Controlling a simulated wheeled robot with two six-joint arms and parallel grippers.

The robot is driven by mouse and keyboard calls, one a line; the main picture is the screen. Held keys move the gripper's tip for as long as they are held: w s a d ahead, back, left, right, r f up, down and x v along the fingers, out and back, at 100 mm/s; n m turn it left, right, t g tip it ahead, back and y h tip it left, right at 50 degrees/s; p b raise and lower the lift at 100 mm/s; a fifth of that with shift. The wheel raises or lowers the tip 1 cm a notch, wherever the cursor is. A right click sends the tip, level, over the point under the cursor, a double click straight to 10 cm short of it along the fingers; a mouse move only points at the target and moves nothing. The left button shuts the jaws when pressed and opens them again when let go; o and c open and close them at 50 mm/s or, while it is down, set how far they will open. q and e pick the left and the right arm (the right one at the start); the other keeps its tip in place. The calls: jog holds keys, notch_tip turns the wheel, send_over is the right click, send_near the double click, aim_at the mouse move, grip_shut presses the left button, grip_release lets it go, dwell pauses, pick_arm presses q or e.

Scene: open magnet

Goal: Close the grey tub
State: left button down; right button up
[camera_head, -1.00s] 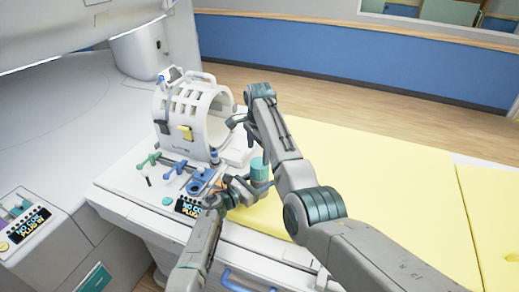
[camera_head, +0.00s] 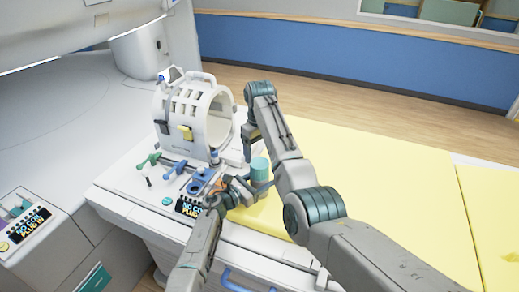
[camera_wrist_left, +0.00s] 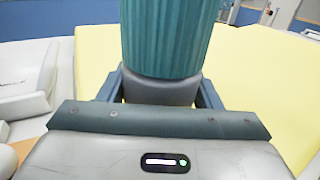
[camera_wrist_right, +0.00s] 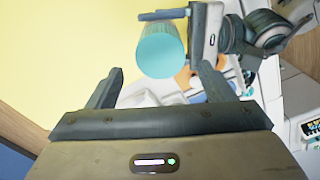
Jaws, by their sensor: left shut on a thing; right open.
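The grey tub (camera_wrist_left: 160,92) shows in the left wrist view as a dark grey body between the fingers of my left gripper (camera_wrist_left: 160,86). A tall ribbed teal lid (camera_wrist_left: 170,40) sits upright on top of it; whether it is fully tightened I cannot tell. In the head view the teal lid (camera_head: 259,169) stands above my left gripper (camera_head: 250,187), over the yellow mat's edge. My right gripper (camera_head: 250,152) is open and empty, behind and above the lid. In the right wrist view the lid (camera_wrist_right: 160,55) lies ahead, between and beyond the open fingers, not gripped.
A white ring-shaped coil (camera_head: 190,115) stands at the left on the white table end. Small teal and blue items (camera_head: 175,172) and a display (camera_head: 188,208) lie in front of it. The yellow mat (camera_head: 380,175) is clear to the right.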

aim_at(260, 162)
jog(key=shift+n, duration=0.4)
jog(key=shift+f, duration=4)
jog(key=shift+c, duration=0.2)
jog(key=c, duration=0.9)
jog(key=shift+m, duration=0.8)
jog(key=o, duration=1.1)
